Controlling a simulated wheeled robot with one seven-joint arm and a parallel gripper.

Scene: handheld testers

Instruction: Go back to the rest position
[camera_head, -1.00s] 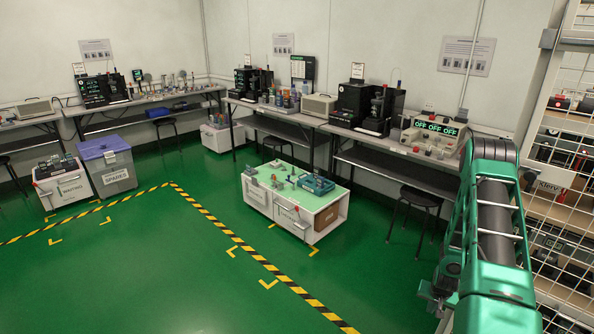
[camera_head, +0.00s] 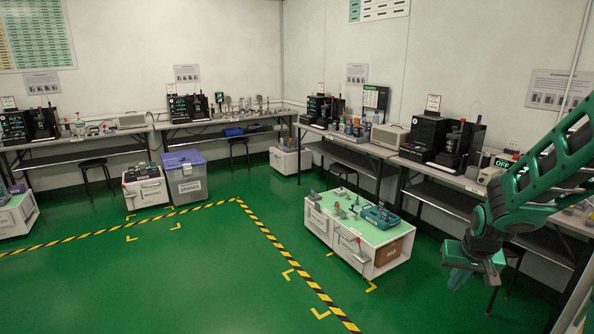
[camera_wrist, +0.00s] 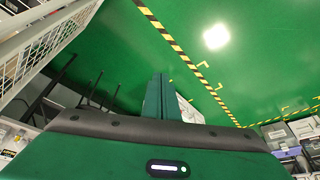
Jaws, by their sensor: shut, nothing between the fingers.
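My gripper (camera_head: 459,279) hangs at the right of the head view, below my bent green arm, pointing down over the floor. It is shut and empty. In the wrist view its closed fingers (camera_wrist: 157,98) stick up from the dark palm edge, with green floor behind them. The white cart (camera_head: 367,262) with a green top stands to the left of the gripper, apart from it. A blue tray (camera_head: 381,217) and several small grey parts lie on the cart's top.
Benches with testers (camera_head: 437,178) run along the walls. A black stool (camera_head: 507,262) stands just right of my gripper. A purple-lidded bin (camera_head: 186,182) and a small cart (camera_head: 146,190) stand at the left. Yellow-black tape (camera_head: 279,249) crosses wide open green floor.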

